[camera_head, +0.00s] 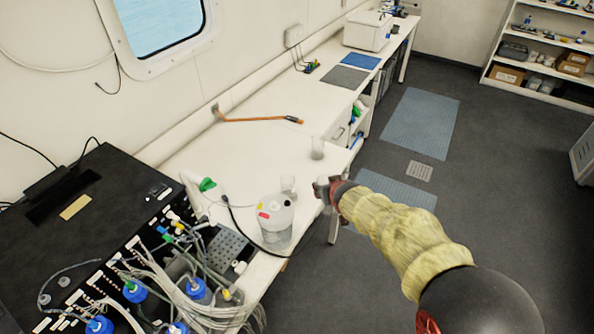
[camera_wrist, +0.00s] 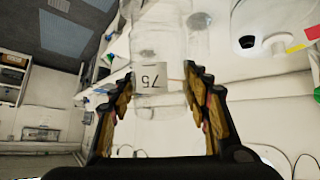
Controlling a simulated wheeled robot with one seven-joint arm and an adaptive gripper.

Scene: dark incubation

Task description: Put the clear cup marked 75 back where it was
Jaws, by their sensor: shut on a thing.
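The clear cup marked 75 (camera_wrist: 150,105) is between the fingers of my gripper (camera_wrist: 160,110) in the wrist view, and the gripper is shut on it. Its white label reads 75 and shows upside down. In the head view my gripper (camera_head: 322,188) is at the bench's near edge, to the right of a clear jug (camera_head: 277,225). Clear vessels show near it: one (camera_head: 288,184) just left of the gripper and one (camera_head: 317,148) farther back on the bench. I cannot tell the held cup clearly in the head view.
The white bench (camera_head: 220,150) has free room behind the jug. An orange-brown rod (camera_head: 260,120) lies there. Black equipment (camera_head: 100,200) with tubes and blue-capped bottles fills the left. A grey mat (camera_head: 346,78) and a blue mat (camera_head: 360,61) lie farther back.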

